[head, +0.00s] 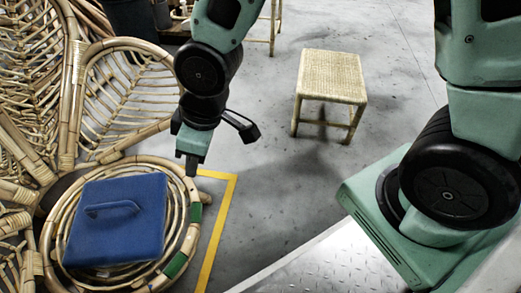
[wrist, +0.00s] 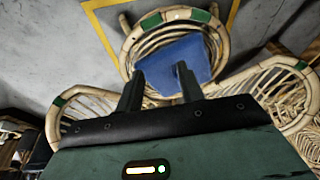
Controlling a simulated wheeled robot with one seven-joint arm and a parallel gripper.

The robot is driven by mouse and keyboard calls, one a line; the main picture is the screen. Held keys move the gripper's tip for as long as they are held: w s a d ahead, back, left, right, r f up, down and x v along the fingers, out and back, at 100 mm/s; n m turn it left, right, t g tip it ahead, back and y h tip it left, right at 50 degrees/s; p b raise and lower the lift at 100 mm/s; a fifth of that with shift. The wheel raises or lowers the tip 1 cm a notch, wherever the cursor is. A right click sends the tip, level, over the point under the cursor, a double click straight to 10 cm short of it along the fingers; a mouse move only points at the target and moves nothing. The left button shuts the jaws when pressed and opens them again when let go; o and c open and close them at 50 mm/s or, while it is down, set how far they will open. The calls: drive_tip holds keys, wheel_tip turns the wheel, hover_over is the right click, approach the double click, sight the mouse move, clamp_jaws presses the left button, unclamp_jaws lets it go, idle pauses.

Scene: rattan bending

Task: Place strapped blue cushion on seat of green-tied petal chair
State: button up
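The blue cushion (head: 125,240) lies on the round rattan seat of the petal chair (head: 187,240), within its rim. Its blue strap (head: 112,209) faces up. Green ties (head: 195,212) wrap the seat rim. My gripper (head: 192,165) is above and beside the seat's far right edge, apart from the cushion. The wrist view shows the cushion (wrist: 190,56) on the chair seat beyond two separated fingers (wrist: 160,75). Nothing shows between them. The strap is not clear in the wrist view.
Tall rattan petal backs (head: 130,90) rise at the left, close to my arm. A woven stool (head: 332,78) stands on the open grey floor at the back. A yellow floor line (head: 218,225) runs right of the seat.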

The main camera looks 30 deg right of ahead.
drive_tip(key=s+d+r+m+h, duration=0.1)
drive_tip(key=s+d+r, duration=0.3)
drive_tip(key=s, duration=0.2)
drive_tip(key=s+d+r+m+g+h, duration=0.1)
drive_tip(key=s+d+r+m, duration=0.1)
drive_tip(key=s+d+r, duration=0.1)
drive_tip(key=s+r, duration=0.1)
drive_tip(key=s, duration=0.1)
drive_tip(key=shift+s+d+r+h, duration=0.25)
drive_tip(key=shift+s+d+h, duration=0.05)
drive_tip(key=shift+s+d, duration=0.1)
wheel_tip(320, 180, up, 49)
drive_tip(key=p, duration=4.9)
